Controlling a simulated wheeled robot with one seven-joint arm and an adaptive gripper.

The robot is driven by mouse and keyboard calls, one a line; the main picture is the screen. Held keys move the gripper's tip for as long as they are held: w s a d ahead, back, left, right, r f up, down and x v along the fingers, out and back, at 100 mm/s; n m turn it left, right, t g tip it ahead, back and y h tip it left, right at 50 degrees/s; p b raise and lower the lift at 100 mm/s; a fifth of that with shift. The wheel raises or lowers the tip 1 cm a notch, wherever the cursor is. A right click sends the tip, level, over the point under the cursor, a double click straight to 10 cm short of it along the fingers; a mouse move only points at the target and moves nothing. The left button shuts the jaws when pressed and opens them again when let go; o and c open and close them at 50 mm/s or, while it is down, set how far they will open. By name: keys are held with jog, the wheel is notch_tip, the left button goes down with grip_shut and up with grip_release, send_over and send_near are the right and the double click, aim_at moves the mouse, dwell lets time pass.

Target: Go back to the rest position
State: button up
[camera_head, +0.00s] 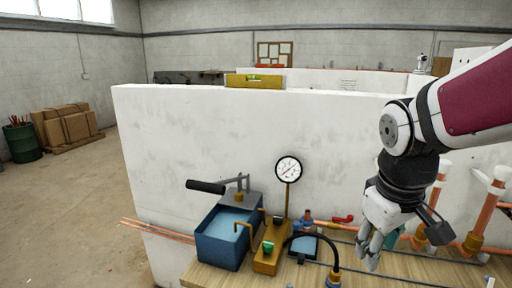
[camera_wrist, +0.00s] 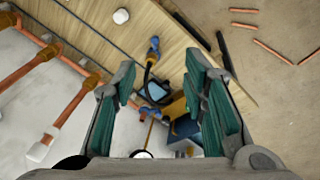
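My gripper (camera_head: 370,250) hangs from my arm at the right of the head view, above the wooden bench, pointing down. In the wrist view its two fingers with green pads (camera_wrist: 163,105) stand wide apart, with nothing between them. Below and beyond the fingers lie the blue hose fitting, the dark hose and part of the pump. In the head view the gripper overlaps the copper pipes behind it.
A blue test pump (camera_head: 225,235) with a black handle and a pressure gauge (camera_head: 288,169) stand on the bench (camera_head: 205,276), left of my gripper. Copper pipes (camera_head: 485,215) with white caps run along the white wall (camera_head: 190,130). Open floor (camera_head: 70,215) lies at left.

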jog(key=s+a+r+m+t, duration=0.1)
jog(key=s+m, duration=0.1)
jog(key=s, duration=0.4)
jog(key=s+a+r+m+t+y, duration=0.1)
jog(key=s+r+m, duration=0.1)
jog(key=s, duration=0.4)
jog(key=shift+a+r+t, duration=0.25)
jog(key=shift+a+t, duration=0.05)
